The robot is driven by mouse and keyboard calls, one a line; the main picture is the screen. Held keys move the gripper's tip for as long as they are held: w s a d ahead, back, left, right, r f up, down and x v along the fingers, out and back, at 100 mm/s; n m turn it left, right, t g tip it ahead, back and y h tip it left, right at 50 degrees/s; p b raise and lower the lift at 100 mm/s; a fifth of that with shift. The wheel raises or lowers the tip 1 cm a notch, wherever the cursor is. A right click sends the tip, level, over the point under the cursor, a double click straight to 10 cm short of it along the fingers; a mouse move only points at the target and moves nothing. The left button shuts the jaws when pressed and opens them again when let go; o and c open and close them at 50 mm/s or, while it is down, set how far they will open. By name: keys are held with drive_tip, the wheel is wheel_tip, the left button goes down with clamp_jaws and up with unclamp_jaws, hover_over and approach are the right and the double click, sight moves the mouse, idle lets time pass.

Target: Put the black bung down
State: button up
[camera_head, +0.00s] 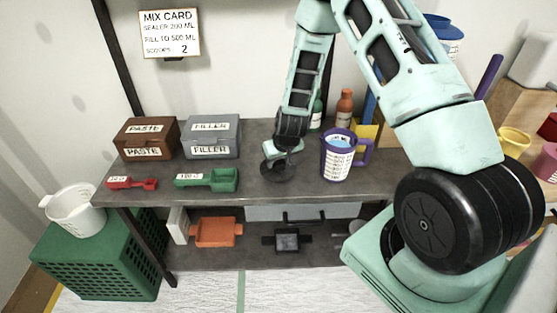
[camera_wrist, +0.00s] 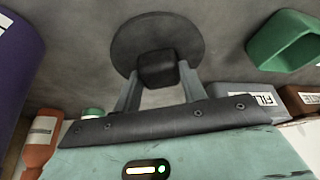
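The black bung is a dark round disc with a block-shaped knob. In the wrist view the bung (camera_wrist: 185,35) is straight ahead, its knob between my two fingers, which press close on both sides. In the head view the bung (camera_head: 277,174) is at or just above the grey bench top (camera_head: 255,190), below my gripper (camera_head: 280,158). My gripper's fingers (camera_wrist: 158,75) look shut on the knob. I cannot tell whether the disc's underside touches the bench.
A purple jug (camera_head: 337,165) stands close on the right. A green scoop (camera_head: 222,180) and red scoop (camera_head: 130,183) lie to the left. Paste (camera_head: 146,138) and filler (camera_head: 212,132) boxes stand behind. Bottles (camera_head: 344,105) stand at the back. Bare bench lies around the bung.

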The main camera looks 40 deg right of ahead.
drive_tip(key=o, duration=0.4)
drive_tip(key=shift+r, duration=0.1)
drive_tip(key=d+v, duration=0.1)
drive_tip(key=v, duration=1)
drive_tip(key=s+a+r+n+g+y, duration=0.15)
drive_tip(key=s+a+r, duration=0.25)
drive_tip(key=a, duration=0.5)
drive_tip(key=s+a+r+n+y, duration=0.2)
drive_tip(key=s+a+r+n, duration=0.15)
drive_tip(key=a, duration=0.65)
drive_tip(key=s+a+r+n+g, duration=0.1)
drive_tip(key=s+a+r, duration=0.1)
drive_tip(key=s, duration=0.4)
drive_tip(key=s+a+r+n+g+h, duration=0.1)
drive_tip(key=s+a+r+n, duration=0.1)
drive_tip(key=s, duration=0.4)
drive_tip(key=s+a+r+n+g+h, duration=0.1)
drive_tip(key=s+a+r+n, duration=0.1)
drive_tip(key=s, duration=0.5)
drive_tip(key=shift+a+r+b, duration=0.1)
drive_tip(key=shift+a+b, duration=0.2)
drive_tip(key=shift+a, duration=0.45)
